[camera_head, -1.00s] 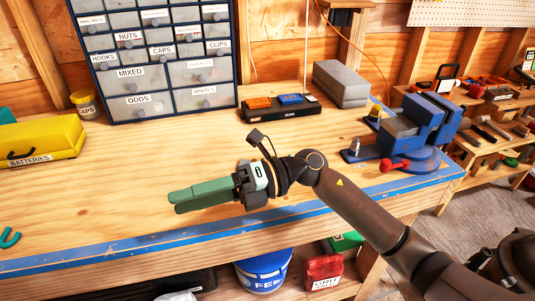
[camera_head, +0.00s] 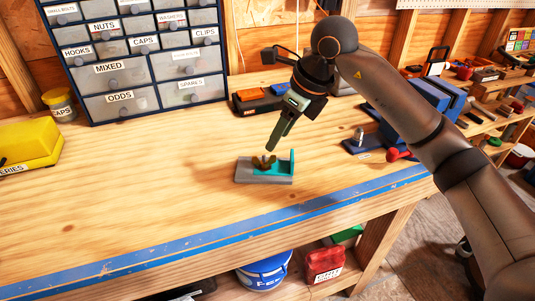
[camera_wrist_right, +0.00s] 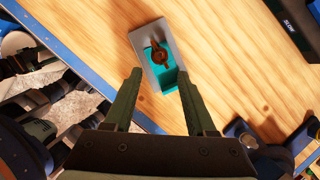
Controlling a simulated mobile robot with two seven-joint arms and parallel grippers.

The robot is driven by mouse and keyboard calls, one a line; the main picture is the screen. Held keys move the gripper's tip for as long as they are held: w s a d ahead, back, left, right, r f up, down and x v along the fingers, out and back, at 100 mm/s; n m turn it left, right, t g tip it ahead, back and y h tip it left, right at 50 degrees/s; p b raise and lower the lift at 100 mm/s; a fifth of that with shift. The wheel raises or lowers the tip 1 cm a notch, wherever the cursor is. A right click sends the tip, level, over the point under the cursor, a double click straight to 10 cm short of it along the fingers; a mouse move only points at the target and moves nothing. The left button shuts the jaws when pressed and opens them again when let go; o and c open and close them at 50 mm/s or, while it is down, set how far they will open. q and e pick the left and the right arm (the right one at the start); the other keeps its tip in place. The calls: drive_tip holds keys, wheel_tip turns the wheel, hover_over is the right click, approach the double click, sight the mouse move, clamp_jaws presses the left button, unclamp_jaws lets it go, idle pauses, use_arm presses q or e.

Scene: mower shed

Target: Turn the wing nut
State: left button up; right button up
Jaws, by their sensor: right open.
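The brass wing nut (camera_head: 264,162) sits on a small grey and teal block (camera_head: 264,180) on the workbench. A pale stud tip shows at its centre. In the right wrist view the wing nut (camera_wrist_right: 159,55) lies on the block (camera_wrist_right: 150,32), ahead of the fingertips and between their lines. My right gripper (camera_head: 272,147) points down just above the wing nut in the head view. In the right wrist view its two green fingers (camera_wrist_right: 160,76) are apart with nothing between the tips. My left gripper is in neither view.
A blue vise (camera_head: 405,110) with a red-knobbed handle stands to the right. A drawer cabinet (camera_head: 150,88), a black tray (camera_head: 262,98) and a yellow case (camera_head: 28,142) stand behind and left. The bench around the block is mostly clear.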

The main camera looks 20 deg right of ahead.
sight(267, 163)
drive_tip(key=x, duration=0.8)
drive_tip(key=shift+a+f, duration=0.1)
clamp_jaws()
idle(0.4)
